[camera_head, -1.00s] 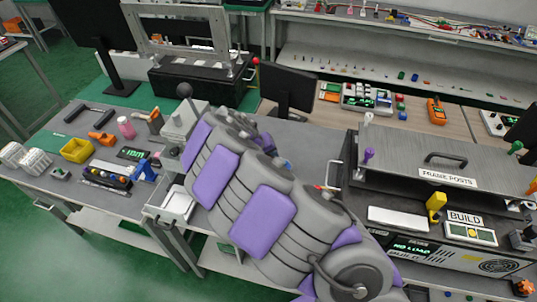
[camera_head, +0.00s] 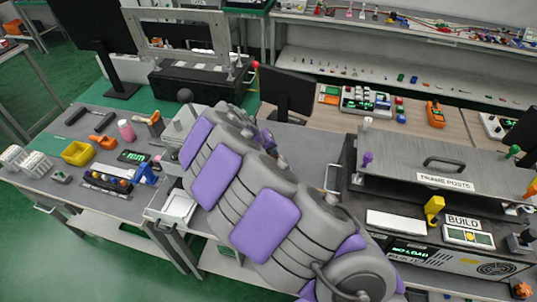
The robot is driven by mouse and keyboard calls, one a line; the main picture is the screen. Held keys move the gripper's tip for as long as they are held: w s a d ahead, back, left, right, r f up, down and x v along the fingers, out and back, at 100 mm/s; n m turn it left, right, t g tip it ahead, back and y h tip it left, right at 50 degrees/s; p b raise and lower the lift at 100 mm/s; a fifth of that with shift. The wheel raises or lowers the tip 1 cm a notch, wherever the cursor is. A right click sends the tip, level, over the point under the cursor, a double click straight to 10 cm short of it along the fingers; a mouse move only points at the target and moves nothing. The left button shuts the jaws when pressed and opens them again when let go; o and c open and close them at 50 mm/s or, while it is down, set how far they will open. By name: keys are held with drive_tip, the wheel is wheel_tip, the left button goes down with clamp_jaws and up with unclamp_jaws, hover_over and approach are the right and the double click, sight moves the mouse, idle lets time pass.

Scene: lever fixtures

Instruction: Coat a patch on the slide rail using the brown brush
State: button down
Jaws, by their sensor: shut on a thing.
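My grey and purple arm crosses the middle of the head view, from the bottom right up to the left bench. My gripper's jaws do not show, as the arm blocks the view of them. A small purple and grey part shows behind the arm's upper right edge, probably of my own arm. A brown-orange tool (camera_head: 155,122) stands on the left bench; I cannot tell if it is the brown brush. I cannot make out the slide rail or any coated patch.
The left bench holds a yellow bin (camera_head: 78,153), a pink bottle (camera_head: 126,130) and small tools. A machine labelled FRAME POSTS (camera_head: 445,182) stands at the right. A dark monitor (camera_head: 288,95) stands behind my arm. Green floor (camera_head: 90,265) is clear at lower left.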

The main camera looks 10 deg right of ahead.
drive_tip(key=shift+r+p, duration=0.55)
drive_tip(key=shift+r, duration=1.4)
